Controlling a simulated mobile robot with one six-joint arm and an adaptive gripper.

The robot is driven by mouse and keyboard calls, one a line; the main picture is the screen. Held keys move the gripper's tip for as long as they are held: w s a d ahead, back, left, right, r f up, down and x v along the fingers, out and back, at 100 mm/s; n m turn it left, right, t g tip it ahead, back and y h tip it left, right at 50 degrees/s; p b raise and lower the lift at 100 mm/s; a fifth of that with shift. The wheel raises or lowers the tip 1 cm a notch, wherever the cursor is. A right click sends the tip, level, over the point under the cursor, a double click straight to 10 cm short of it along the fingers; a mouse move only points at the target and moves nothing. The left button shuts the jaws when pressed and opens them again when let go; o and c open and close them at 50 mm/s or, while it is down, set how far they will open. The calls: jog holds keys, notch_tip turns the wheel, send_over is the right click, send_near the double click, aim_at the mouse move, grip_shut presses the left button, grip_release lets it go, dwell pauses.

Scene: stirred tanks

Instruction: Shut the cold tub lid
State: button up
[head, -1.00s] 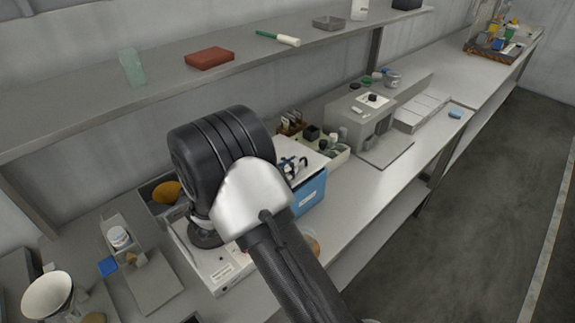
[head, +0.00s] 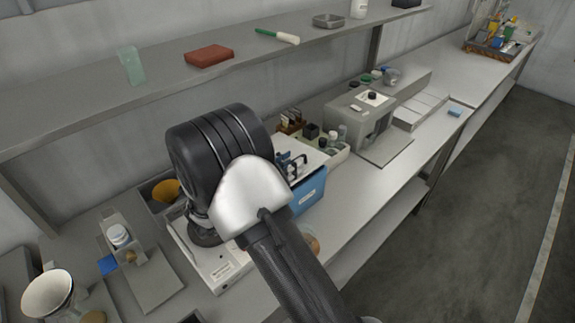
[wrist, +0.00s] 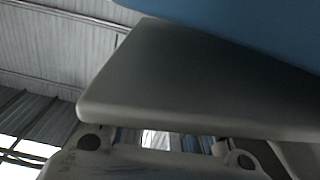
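The cold tub (head: 310,190) is a blue box with a white label, on the bench just right of my wrist in the head view. A pale panel that looks like its lid (head: 312,157) shows at its top; its exact angle is unclear. Small dark and blue parts (head: 290,163) lie in front of the panel; I cannot tell if they are my fingers. My arm hides the tub's left side. In the wrist view, a grey slab crosses the middle below a blue surface, very close. My gripper (wrist: 165,160) shows along the bottom edge, its fingertips unclear.
A white device (head: 225,265) sits under my wrist. Small bottles (head: 335,140) stand behind the tub, and a grey box-shaped instrument (head: 350,115) stands to its right. A shelf (head: 160,95) runs above the bench. The bench front right of the tub is clear.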

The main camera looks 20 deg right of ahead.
jog(key=v, duration=0.7)
jog(key=shift+s+a, duration=0.1)
jog(key=shift+a, duration=0.15)
jog(key=shift+c, duration=0.3)
